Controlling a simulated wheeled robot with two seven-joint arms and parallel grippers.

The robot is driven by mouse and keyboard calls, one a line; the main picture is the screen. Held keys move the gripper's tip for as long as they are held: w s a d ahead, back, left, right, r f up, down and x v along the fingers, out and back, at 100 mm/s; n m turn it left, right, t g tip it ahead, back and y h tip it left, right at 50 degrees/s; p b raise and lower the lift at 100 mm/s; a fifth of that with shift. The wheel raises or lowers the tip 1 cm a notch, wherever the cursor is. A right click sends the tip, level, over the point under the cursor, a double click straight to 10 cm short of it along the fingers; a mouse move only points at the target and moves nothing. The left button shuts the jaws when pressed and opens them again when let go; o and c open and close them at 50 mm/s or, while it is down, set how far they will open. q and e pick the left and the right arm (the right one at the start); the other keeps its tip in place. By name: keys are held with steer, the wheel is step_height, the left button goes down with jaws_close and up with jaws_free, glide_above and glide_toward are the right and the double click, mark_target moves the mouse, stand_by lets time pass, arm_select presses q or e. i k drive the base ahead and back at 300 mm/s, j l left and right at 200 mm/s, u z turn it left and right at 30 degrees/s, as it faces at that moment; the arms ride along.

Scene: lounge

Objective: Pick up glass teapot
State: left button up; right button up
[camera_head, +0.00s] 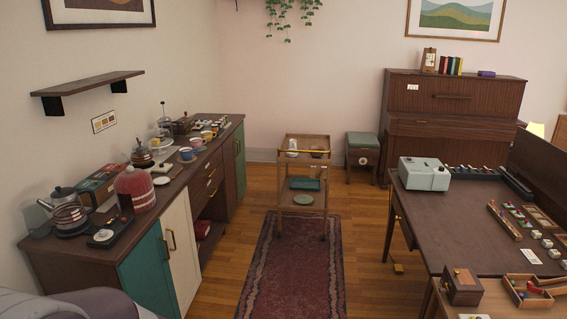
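Neither of my grippers is in view.
Cups stand farther along. A wall shelf (88,84) hangs above.

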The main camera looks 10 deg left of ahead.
mark_target(141, 158)
steer(key=i+u, duration=0.1)
steer(key=i, duration=0.6)
steer(key=i+u, duration=0.1)
steer(key=i, duration=0.55)
steer(key=i+u, duration=0.15)
steer(key=i, duration=0.55)
steer(key=i+l+u, duration=0.1)
steer(key=i, duration=0.6)
steer(key=i+l+u, duration=0.1)
steer(key=i, duration=0.55)
steer(key=l, duration=0.1)
